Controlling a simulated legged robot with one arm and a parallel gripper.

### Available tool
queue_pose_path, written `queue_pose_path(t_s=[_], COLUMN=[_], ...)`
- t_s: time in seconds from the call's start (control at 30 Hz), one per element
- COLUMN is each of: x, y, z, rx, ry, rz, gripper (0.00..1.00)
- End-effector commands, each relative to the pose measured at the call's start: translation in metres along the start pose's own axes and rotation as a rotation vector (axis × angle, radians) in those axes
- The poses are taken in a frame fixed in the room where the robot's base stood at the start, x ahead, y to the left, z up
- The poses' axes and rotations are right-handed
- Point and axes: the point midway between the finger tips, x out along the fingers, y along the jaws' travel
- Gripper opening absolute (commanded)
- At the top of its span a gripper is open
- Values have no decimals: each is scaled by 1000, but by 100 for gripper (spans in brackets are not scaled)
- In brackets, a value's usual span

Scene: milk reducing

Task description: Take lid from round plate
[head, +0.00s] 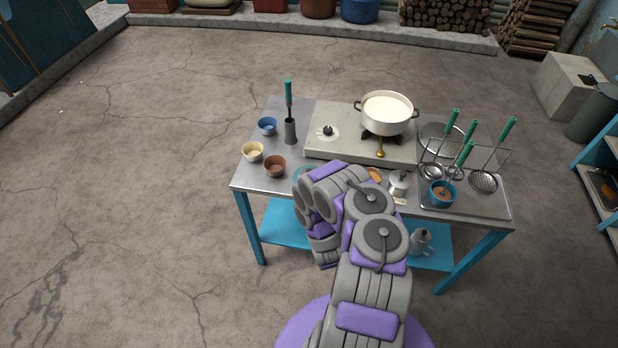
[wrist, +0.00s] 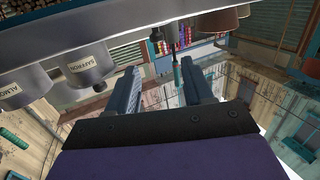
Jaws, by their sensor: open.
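A round metallic disc (head: 436,132), shaped like a lid or plate, lies at the back right of the worktable, right of the stove and partly behind the upright utensils. I cannot tell lid and plate apart there. A wide pot of white milk (head: 387,107) stands uncovered on the burner. In the wrist view my gripper (wrist: 158,66) has its two fingers spread with nothing between them. It is far from the disc. My folded arm hides the gripper in the head view, over the table's front edge.
The steel table (head: 498,207) holds a green-handled utensil rack (head: 507,150) at right. Small bowls, blue (head: 267,126), yellow (head: 252,151) and brown (head: 275,167), stand at left beside a cup with an upright tool (head: 290,132). A saffron container (wrist: 82,66) is near my gripper. Floor left is clear.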

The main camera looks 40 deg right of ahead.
Motion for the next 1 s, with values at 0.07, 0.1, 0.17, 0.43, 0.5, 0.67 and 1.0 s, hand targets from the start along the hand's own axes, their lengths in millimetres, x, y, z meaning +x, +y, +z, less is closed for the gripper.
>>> queue_pose_path(t_s=[0.07,0.1,0.17,0.43,0.5,0.67,1.0], x=[4,6,8,43,53,71,92], y=[2,2,3,4,4,2,4], z=[0,0,0,0,0,-1,0], rx=[2,3,4,5,6,3,6], ry=[0,0,0,5,5,6,6], rz=[2,1,2,3,3,4,2], gripper=[51,51,51,51,51,51,51])
